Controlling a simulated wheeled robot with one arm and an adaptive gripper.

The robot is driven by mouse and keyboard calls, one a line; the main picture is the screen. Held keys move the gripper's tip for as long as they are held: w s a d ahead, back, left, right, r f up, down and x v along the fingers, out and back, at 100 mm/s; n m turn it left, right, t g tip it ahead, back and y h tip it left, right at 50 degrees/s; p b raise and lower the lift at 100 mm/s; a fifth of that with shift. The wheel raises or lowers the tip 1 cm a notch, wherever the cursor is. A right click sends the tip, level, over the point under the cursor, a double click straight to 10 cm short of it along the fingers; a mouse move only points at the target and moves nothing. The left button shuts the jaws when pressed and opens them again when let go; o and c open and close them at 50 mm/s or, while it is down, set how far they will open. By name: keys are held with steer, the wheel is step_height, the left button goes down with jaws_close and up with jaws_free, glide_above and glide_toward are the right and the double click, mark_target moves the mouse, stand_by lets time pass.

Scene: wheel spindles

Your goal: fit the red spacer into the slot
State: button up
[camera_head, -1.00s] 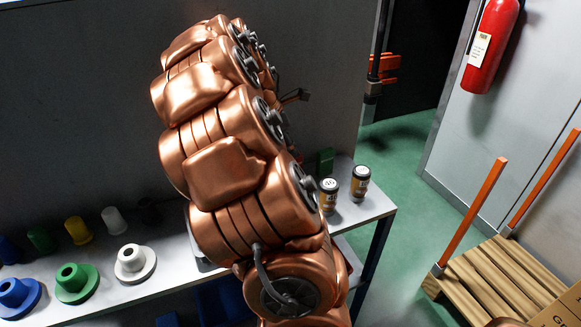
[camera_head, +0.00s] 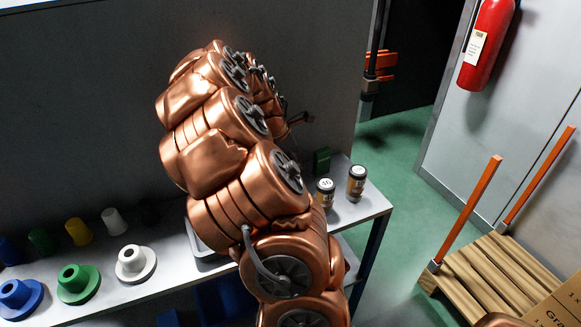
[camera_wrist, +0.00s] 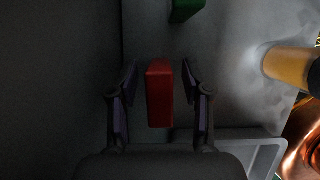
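The red spacer (camera_wrist: 159,97) shows in the wrist view as an upright block in the middle, between the two fingers. My gripper (camera_wrist: 159,66) is open, with a finger on each side of the spacer and a visible gap on both sides. I cannot tell how far the fingertips are above or around it. In the head view my copper arm hides the spacer and most of the gripper. I cannot make out the slot in either view.
A green block (camera_head: 321,160) and two labelled jars (camera_head: 325,193) stand at the bench's right end. A grey tray (camera_head: 203,243) is partly behind my arm. Blue, green and white flanged spindles (camera_head: 135,263) and several coloured plugs (camera_head: 79,232) stand left. A grey wall backs the bench.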

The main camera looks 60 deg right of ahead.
jaws_close()
steer(key=shift+r, duration=0.1)
stand_by(0.4)
